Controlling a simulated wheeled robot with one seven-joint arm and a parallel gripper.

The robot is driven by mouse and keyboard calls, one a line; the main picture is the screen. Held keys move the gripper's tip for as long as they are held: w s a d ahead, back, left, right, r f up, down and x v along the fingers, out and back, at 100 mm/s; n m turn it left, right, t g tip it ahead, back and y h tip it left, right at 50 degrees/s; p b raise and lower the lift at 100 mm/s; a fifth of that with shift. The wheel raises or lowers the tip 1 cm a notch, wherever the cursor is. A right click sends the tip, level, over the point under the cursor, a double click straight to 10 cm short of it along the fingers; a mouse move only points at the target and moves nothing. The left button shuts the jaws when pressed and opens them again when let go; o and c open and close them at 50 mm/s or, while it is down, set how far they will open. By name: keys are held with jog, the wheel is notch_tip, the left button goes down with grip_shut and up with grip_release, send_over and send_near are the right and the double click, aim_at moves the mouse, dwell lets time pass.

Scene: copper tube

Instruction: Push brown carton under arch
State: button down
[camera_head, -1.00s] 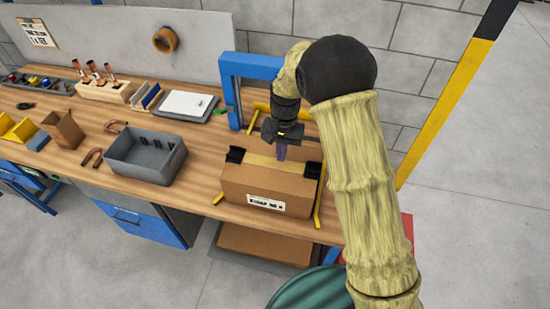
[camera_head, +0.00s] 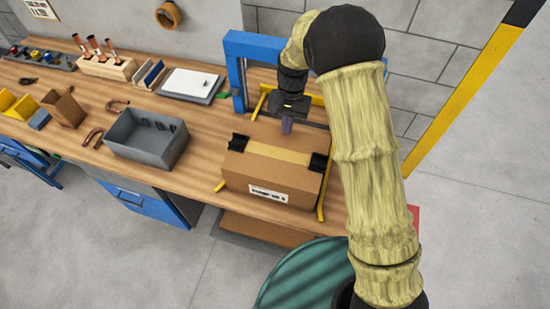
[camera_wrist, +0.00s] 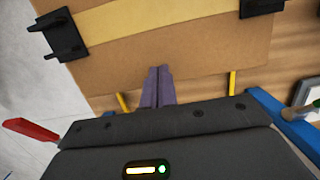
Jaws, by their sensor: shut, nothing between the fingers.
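The brown carton (camera_head: 245,179) sits on the workbench, with a tape strip along its top, black clips at both ends and a white label on its near side. The blue arch (camera_head: 237,76) stands behind it, its right part hidden by my arm. The carton is in front of the arch. My gripper (camera_head: 287,132) is shut and empty at the carton's far edge, on the arch side. In the wrist view its purple fingers (camera_wrist: 157,72) overlap the carton top (camera_wrist: 205,57) near that edge; I cannot tell if they touch it.
Yellow rails (camera_head: 322,205) flank the carton. A grey bin (camera_head: 140,153) stands to its left, with a clipboard tray (camera_head: 192,84) behind. A wooden rack with copper pieces (camera_head: 105,68) is farther left. Bare bench (camera_head: 205,175) lies between bin and carton.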

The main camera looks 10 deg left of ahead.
jog(key=shift+s, duration=0.1)
jog(key=p, duration=0.5)
send_near(275, 170)
jog(key=f, duration=0.2)
jog(key=s+f, duration=0.1)
jog(key=f, duration=0.2)
jog(key=shift+s+a+f, duration=0.1)
jog(key=shift+a+f, duration=0.05)
jog(key=shift+f, duration=1)
